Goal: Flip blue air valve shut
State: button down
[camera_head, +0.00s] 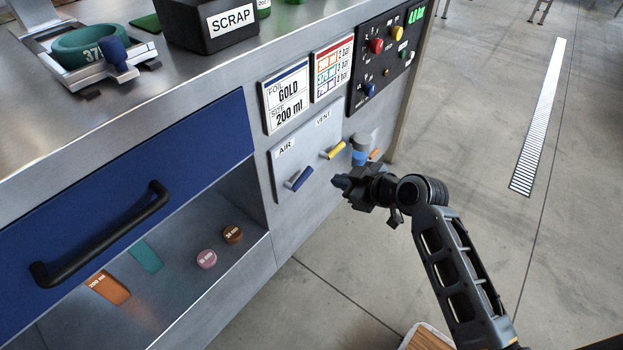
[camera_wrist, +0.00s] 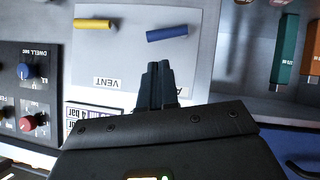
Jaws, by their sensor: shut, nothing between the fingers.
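The blue air valve handle (camera_head: 299,179) sits on a grey panel under the AIR label, tilted up to the right. It also shows in the wrist view (camera_wrist: 167,33), nearly level, beyond my fingertips. The yellow vent valve handle (camera_head: 332,150) is to its right under the VENT label, and shows in the wrist view (camera_wrist: 94,24). My gripper (camera_head: 340,183) is shut and empty, in front of the panel and to the right of the blue handle. In the wrist view my gripper (camera_wrist: 156,70) points toward the blue handle, with a gap between them. The AIR label is partly hidden by my gripper there.
A control panel (camera_head: 366,66) with knobs and buttons is above the valves, beside GOLD and pressure cards. A blue drawer with a black handle (camera_head: 102,238) is at left, above an open shelf with caps.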

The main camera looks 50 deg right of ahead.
aim_at(308, 174)
jog(key=b+x, duration=0.1)
jog(key=x, duration=1)
jog(key=shift+w+f, duration=0.1)
jog(key=shift+w, duration=0.2)
jog(key=shift+d+b, duration=0.1)
jog(key=shift+b, duration=0.2)
jog(key=shift+d+f+m+y+b, duration=0.35)
jog(key=shift+f+m+y+b, duration=0.3)
jog(key=shift+m+y, duration=0.35)
jog(key=shift+r, duration=0.15)
jog(key=shift+r+p, duration=0.6)
jog(key=shift+r, duration=0.1)
